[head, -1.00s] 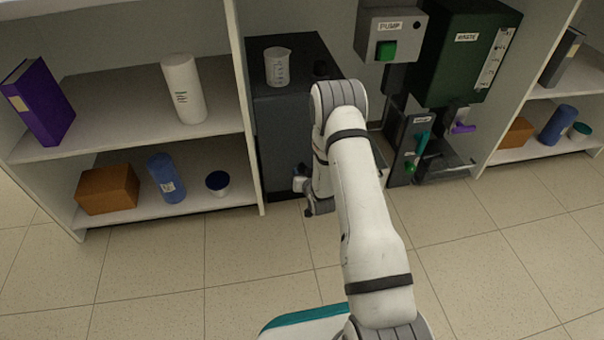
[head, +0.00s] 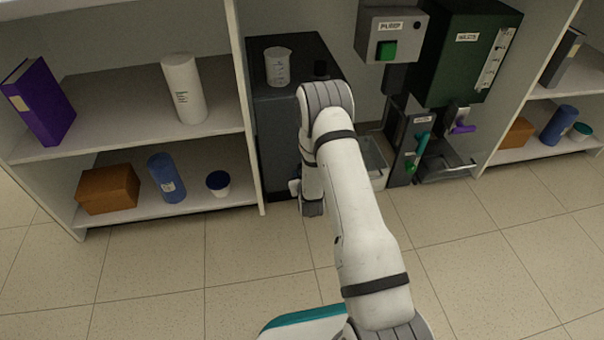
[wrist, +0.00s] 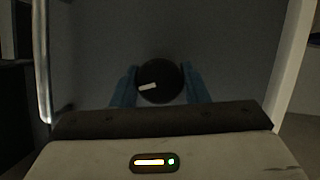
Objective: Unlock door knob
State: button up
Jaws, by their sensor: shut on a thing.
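The door knob (wrist: 160,82) is a round black knob with a white pointer mark, set on a dark grey door (wrist: 215,45) in the wrist view. The mark lies nearly level, tilted slightly. My gripper (wrist: 160,88) has its two blue fingers on either side of the knob and is shut on it. In the head view the dark cabinet (head: 277,140) stands behind my arm, and my arm hides the knob. The door looks closed against its frame, as far as the wrist view shows.
A glass beaker (head: 278,66) stands on top of the cabinet. To the right are the pump box (head: 391,35), the green waste tank (head: 462,60) and a clear tray (head: 374,158). Shelves with a purple binder (head: 38,102) stand at the left. The floor in front is clear.

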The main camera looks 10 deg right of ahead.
jog(key=n+h, duration=0.1)
jog(key=n, duration=0.1)
jog(key=n+h, duration=0.1)
jog(key=n, duration=0.1)
jog(key=shift+a+t+h, duration=0.15)
jog(key=shift+t+h, duration=0.15)
jog(key=shift+h, duration=0.1)
jog(key=n+t+h, duration=0.1)
jog(key=n, duration=0.2)
jog(key=shift+n+h, duration=0.4)
jog(key=shift+n+t+h, duration=0.3)
jog(key=shift+n, duration=0.7)
jog(key=o, duration=1)
